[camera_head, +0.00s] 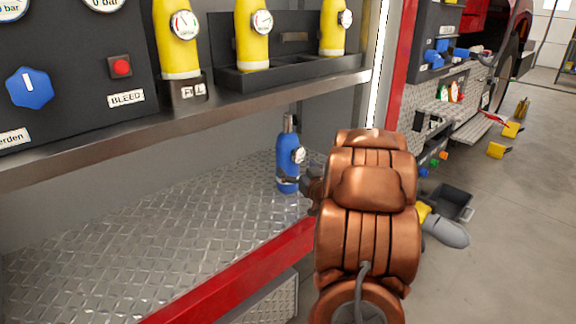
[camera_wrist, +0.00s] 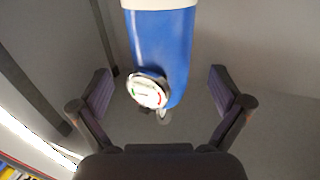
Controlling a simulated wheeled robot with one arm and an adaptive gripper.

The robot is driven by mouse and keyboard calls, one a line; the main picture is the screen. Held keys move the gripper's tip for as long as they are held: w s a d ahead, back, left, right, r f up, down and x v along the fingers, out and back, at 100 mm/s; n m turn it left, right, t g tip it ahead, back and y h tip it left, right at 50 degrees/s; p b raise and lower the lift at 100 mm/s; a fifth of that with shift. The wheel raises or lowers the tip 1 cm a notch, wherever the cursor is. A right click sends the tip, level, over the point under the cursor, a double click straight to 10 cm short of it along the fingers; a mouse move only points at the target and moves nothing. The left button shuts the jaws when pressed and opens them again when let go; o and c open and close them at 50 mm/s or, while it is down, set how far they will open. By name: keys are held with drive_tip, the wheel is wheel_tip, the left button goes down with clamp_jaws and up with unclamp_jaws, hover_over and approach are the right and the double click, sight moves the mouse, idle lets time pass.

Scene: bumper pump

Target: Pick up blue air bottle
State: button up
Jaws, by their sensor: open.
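The blue air bottle (camera_head: 287,165) stands upright on the diamond-plate shelf (camera_head: 150,240), with a gauge on its side and a grey valve on top. In the wrist view the blue air bottle (camera_wrist: 162,45) lies between the two open fingers of my gripper (camera_wrist: 162,92), with its round gauge facing the camera. Clear space shows between the bottle and each finger. In the head view my copper-coloured arm hides most of my gripper (camera_head: 296,183); only its dark tips show beside the bottle's lower part.
Yellow bottles with gauges (camera_head: 177,40) stand on the upper shelf (camera_head: 130,122) above the blue one. A red edge (camera_head: 240,272) runs along the front of the lower shelf. The lower shelf is clear to the left of the bottle. A grey bin (camera_head: 452,201) sits on the floor at right.

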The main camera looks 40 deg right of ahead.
sight(287, 157)
drive_tip(key=shift+r+b+x, duration=0.15)
drive_tip(key=shift+b+x, duration=0.35)
drive_tip(key=shift+x, duration=1.05)
drive_tip(key=shift+r+b+x, duration=0.1)
drive_tip(key=shift+b+x, duration=0.4)
drive_tip(key=shift+x, duration=1.05)
drive_tip(key=shift+a, duration=0.15)
drive_tip(key=c, duration=1.8)
